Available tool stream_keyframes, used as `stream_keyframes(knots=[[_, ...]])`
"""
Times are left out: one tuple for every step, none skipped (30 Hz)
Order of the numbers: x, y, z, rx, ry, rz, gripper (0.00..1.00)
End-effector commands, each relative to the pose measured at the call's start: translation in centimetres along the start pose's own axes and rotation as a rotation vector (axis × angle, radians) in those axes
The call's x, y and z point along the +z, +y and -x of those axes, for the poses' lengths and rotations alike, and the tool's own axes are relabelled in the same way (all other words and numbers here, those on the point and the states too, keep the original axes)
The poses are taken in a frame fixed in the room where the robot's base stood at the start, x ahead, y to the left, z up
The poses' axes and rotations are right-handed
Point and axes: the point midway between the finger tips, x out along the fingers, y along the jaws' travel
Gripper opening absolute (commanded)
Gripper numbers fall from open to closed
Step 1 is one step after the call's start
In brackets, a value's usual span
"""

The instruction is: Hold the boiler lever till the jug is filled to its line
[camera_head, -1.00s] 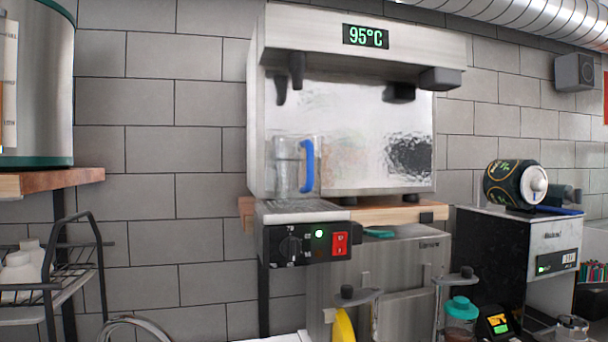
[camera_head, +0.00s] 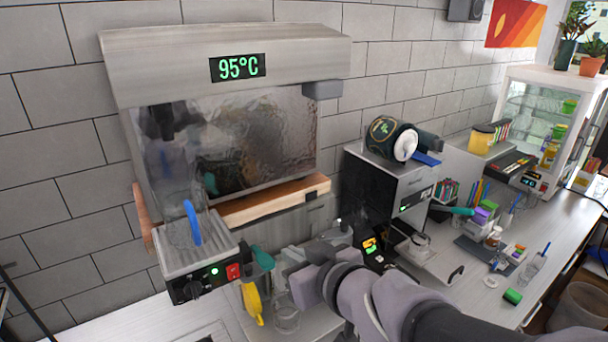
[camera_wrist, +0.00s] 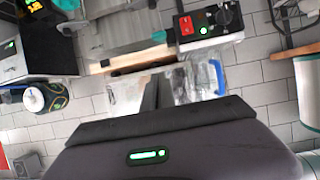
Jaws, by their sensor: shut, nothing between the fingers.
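The boiler (camera_head: 225,65) is a steel box showing 95°C, at the left of the head view. A dark lever and spout (camera_head: 165,122) sit under its top housing; I cannot clearly tell them apart. The clear jug, with its blue handle (camera_head: 193,222), stands upright on the drip tray (camera_head: 180,238); its line and water level cannot be read. In the wrist view, which is upside down, the jug's blue handle (camera_wrist: 217,75) also shows. My gripper (camera_head: 308,287) is shut and empty, below and right of the boiler, apart from lever and jug. Its dark fingers (camera_wrist: 151,95) are together in the wrist view.
A control panel (camera_head: 205,283) with a red switch fronts the drip tray. A wooden shelf (camera_head: 275,200) supports the boiler.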

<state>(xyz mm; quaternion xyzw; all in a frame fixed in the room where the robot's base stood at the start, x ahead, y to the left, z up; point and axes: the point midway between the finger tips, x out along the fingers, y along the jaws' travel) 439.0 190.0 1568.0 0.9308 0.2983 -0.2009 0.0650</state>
Motion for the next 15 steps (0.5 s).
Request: stream_keyframes(knots=[[-0.6, -0.4, 0.1, -0.015, 0.002, 0.005, 0.0], [-0.6, -0.6, 0.1, -0.022, 0.004, 0.007, 0.0], [-0.6, -0.7, 0.0, -0.027, 0.005, 0.008, 0.0], [-0.5, -0.7, -0.1, -0.028, 0.005, 0.009, 0.0], [-0.5, -0.7, -0.1, -0.028, 0.005, 0.009, 0.0], [-0.4, -0.7, -0.1, -0.028, 0.005, 0.009, 0.0], [-0.4, -0.7, -0.1, -0.028, 0.005, 0.009, 0.0], [-0.4, -0.7, -0.1, -0.027, 0.005, 0.009, 0.0], [-0.4, -0.7, -0.1, -0.027, 0.005, 0.009, 0.0], [-0.4, -0.7, -0.1, -0.027, 0.005, 0.009, 0.0], [-0.4, -0.7, -0.1, -0.026, 0.005, 0.009, 0.0], [-0.4, -0.7, -0.2, -0.026, 0.005, 0.009, 0.0], [-0.3, -0.7, -0.4, -0.027, 0.005, 0.009, 0.0], [-0.3, -0.7, -0.7, -0.027, 0.004, 0.01, 0.0], [-0.3, -0.7, -1.3, -0.027, 0.005, 0.01, 0.0]])
